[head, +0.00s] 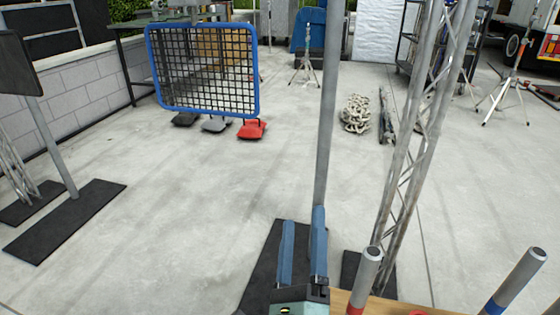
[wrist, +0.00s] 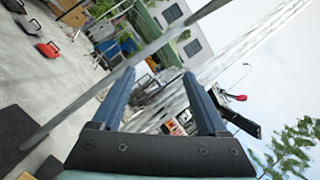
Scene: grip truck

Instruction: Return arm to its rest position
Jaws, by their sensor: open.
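My gripper (head: 303,218) is at the bottom middle of the head view, its two blue fingers pointing away from me. The fingers are apart with nothing between them. In the wrist view my gripper (wrist: 158,73) also shows its fingers spread, with only far background seen through the gap. The wrist view is strongly tilted. Most of my arm is out of the picture, so its full pose is hidden. No object is held.
A grey upright pole (head: 328,110) rises just beyond my gripper, above a black base plate (head: 262,265). A metal truss (head: 415,130) stands to its right. Short posts (head: 365,280) stand at lower right. A blue-framed grid (head: 203,112) is farther left. Open concrete floor lies left of centre.

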